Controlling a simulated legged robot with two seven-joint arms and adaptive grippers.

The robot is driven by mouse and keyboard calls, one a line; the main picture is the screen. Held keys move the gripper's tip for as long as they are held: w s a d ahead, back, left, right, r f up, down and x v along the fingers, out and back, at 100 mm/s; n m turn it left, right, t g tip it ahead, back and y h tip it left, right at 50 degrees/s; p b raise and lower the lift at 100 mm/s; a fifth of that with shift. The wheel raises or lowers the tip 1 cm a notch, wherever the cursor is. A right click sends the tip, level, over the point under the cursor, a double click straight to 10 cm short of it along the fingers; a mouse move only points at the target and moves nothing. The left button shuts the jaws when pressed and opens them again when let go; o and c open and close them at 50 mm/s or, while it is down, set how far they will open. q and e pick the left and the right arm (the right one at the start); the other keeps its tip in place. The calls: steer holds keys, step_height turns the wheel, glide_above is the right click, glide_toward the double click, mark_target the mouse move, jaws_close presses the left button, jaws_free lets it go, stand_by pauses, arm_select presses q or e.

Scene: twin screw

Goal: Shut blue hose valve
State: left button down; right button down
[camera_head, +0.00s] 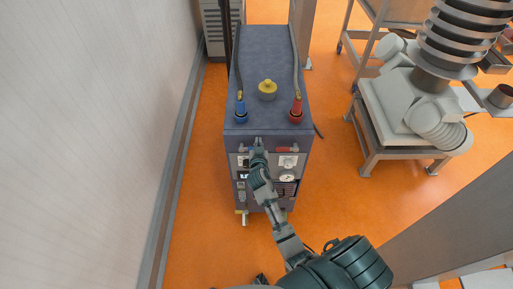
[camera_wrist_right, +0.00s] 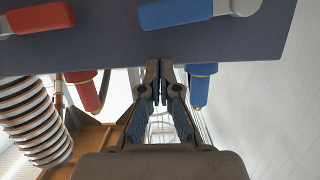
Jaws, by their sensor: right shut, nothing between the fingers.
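The blue valve handle (camera_wrist_right: 176,12) lies roughly level across the panel at the top of the right wrist view, its grey pivot end to the right. A blue hose fitting (camera_head: 241,108) stands on top of the dark cabinet (camera_head: 268,60), and shows in the right wrist view (camera_wrist_right: 202,86). My right gripper (camera_head: 258,146) is at the cabinet's upper front, between the blue and red handles. Its fingertips (camera_wrist_right: 160,68) are together and empty, close below the blue handle in the right wrist view; contact is not clear. My left gripper is not in view.
A red valve handle (camera_head: 286,149) is right of my right gripper, below a red hose fitting (camera_head: 295,108). A yellow knob (camera_head: 267,88) stands on the cabinet. A wall (camera_head: 100,120) runs along the left. A cart (camera_head: 375,125) with equipment stands right; orange floor lies between.

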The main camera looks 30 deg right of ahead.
steer(key=w+a+b+v, duration=0.1)
steer(key=a+b+v, duration=0.1)
steer(key=v, duration=0.9)
steer(key=n+b, duration=0.1)
steer(key=b, duration=0.1)
glide_above(250, 147)
steer(key=s, duration=0.2)
steer(key=shift+s+d+f, duration=0.15)
steer(key=shift+f, duration=0.65)
steer(key=f, duration=0.4)
steer(key=shift+s+d, duration=0.3)
steer(key=shift+d, duration=0.1)
steer(key=shift+a, duration=0.1)
